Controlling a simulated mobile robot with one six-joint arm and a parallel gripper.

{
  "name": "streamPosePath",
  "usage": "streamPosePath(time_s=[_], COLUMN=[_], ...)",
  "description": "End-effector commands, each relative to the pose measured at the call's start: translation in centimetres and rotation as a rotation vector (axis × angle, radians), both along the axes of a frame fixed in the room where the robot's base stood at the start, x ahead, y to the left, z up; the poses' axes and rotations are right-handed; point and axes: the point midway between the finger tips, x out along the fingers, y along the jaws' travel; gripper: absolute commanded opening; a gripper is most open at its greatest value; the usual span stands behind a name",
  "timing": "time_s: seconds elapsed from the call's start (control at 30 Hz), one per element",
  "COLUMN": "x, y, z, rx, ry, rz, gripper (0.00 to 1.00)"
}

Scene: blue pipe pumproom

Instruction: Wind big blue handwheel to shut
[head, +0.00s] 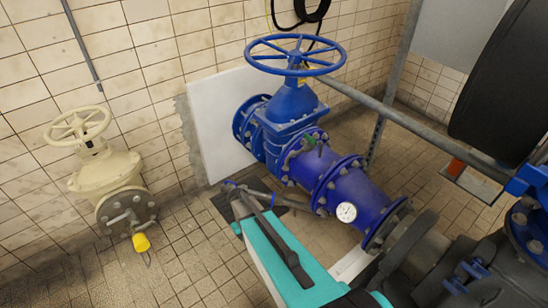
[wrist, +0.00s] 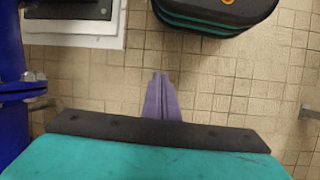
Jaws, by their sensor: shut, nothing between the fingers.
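The big blue handwheel (head: 295,55) sits level on top of a blue gate valve (head: 290,115) in the head view, near the white wall panel. Its rim and spokes show clearly, with nothing touching them. My teal and black arm end is low in front of the blue pipe, below the wheel and apart from it. In the wrist view my gripper (wrist: 161,78) has its purple-grey fingers together, with nothing between them, over tiled floor. The handwheel does not show in the wrist view.
A cream valve with its own handwheel (head: 77,126) stands at the left wall. A blue pipe (head: 345,190) with a gauge (head: 347,212) runs toward the lower right. A grey rail (head: 370,105) passes behind the valve. Tiled floor is clear at the lower left.

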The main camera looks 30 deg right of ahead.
Motion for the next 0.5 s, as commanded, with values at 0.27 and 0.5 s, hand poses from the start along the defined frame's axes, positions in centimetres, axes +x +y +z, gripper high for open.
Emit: streamPosePath(time_s=[0.27, 0.5], x=[-10.6, -19.6], y=[5.6, 8.9], z=[-3.6, -4.7], rx=[0.044, 0.076], ry=[0.098, 0.163], rz=[0.024, 0.008], gripper=[0.00, 0.00])
